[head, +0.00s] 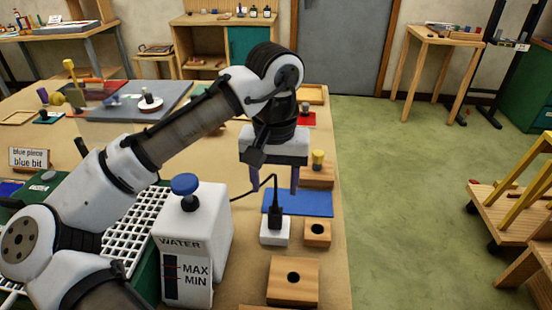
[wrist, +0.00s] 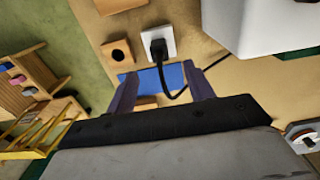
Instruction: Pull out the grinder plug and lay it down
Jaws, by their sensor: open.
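The black grinder plug (head: 275,212) stands upright in a white socket block (head: 275,234) near the table's right edge. Its black cord arches up and runs left toward the white water tank. In the wrist view the plug (wrist: 158,48) sits in the white socket (wrist: 157,34), with the cord curving toward the gripper. My gripper (head: 275,190) is open and empty, pointing down above the blue mat behind the plug. In the wrist view its two fingers (wrist: 160,88) are spread wide, and the plug lies beyond their tips, apart from them.
The white water tank (head: 190,238) with a blue knob stands left of the socket. Wooden blocks with holes (head: 317,232) (head: 293,281) stand right and in front. A blue mat (head: 312,202) lies behind. A yellow-topped peg (head: 318,158) stands in another block. Floor lies beyond the right edge.

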